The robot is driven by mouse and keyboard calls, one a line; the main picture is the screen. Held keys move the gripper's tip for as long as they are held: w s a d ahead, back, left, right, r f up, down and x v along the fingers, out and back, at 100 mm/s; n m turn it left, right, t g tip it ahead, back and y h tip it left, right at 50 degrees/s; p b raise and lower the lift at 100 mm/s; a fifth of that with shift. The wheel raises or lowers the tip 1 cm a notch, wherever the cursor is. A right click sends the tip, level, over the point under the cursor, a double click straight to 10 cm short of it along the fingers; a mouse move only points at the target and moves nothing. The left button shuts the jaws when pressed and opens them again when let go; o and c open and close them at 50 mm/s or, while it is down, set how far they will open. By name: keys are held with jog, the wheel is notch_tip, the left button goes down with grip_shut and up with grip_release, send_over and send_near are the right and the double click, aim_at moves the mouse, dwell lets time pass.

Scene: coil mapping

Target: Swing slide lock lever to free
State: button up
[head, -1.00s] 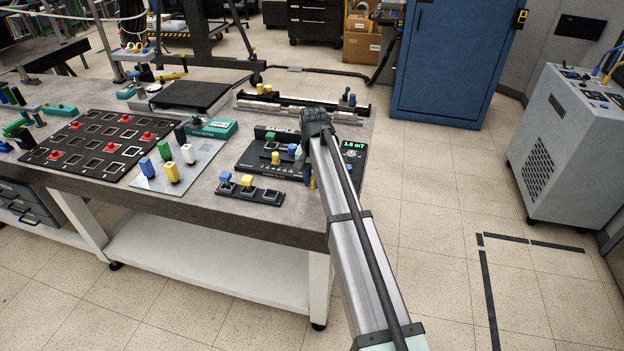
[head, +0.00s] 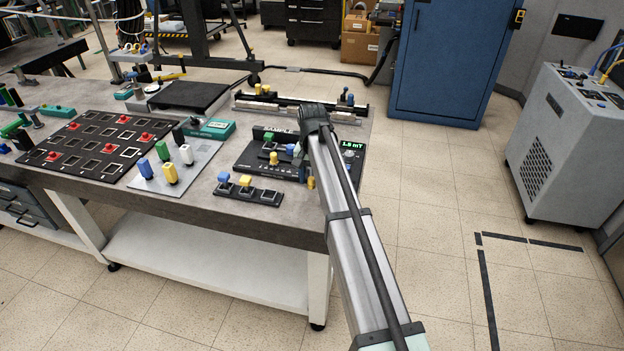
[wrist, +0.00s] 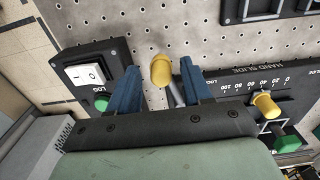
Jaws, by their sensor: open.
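In the wrist view a lever with a yellow knob (wrist: 161,71) and a thin grey shaft stands between the two blue fingers of my gripper (wrist: 158,78). The fingers are apart, one on each side of the knob, and I see a gap on both sides. The hand slide panel (wrist: 245,86) lies to the right, with a printed scale and its own yellow knob (wrist: 265,105). How far the lever's base is turned is hidden behind the gripper.
In the wrist view a panel with a white rocker switch (wrist: 85,74) and a green button (wrist: 101,104) is close to the left finger. A green block (wrist: 286,141) sits at the right. In the head view, coloured blocks stand on a grey plate (head: 205,158).

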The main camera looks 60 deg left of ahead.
notch_tip(320, 180, up, 13)
dwell(0.4)
jog(key=shift+f, duration=0.1)
dwell(0.7)
